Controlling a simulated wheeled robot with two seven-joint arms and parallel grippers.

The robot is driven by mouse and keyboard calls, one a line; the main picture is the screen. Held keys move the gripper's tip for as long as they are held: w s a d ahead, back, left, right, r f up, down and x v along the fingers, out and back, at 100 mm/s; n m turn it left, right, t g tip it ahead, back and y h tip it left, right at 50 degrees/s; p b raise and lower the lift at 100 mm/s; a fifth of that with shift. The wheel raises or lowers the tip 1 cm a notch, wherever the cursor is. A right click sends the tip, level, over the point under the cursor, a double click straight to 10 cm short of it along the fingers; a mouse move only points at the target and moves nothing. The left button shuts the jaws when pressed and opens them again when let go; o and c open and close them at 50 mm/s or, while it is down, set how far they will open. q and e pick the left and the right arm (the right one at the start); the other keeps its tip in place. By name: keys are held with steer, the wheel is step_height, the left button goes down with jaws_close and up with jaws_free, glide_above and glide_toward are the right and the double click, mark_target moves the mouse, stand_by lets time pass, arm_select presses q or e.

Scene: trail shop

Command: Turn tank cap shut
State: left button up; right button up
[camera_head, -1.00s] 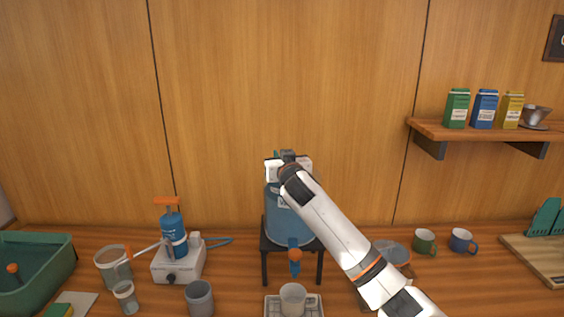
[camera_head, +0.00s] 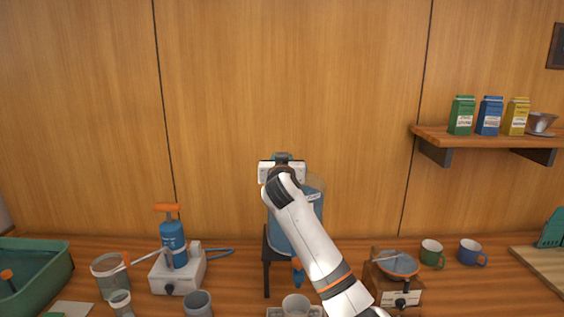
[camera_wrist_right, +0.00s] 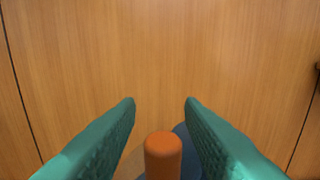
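The blue tank (camera_head: 312,207) stands on a black stand (camera_head: 267,262) at the back middle of the counter, partly covered by my right arm. In the right wrist view, the orange knob of the tank cap (camera_wrist_right: 163,156) shows low between the fingers, with gaps to both sides. Part of a dark blue round surface (camera_wrist_right: 186,150) shows behind it. The cap is hidden in the head view. My left gripper is not in view.
A cup (camera_head: 296,306) stands below the tap. A blue pump bottle (camera_head: 173,243) and cups are on the left, beside a green basin (camera_head: 40,275).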

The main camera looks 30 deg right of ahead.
steer(key=b+v, duration=0.3)
steer(key=v, duration=0.9)
steer(key=shift+b, duration=0.35)
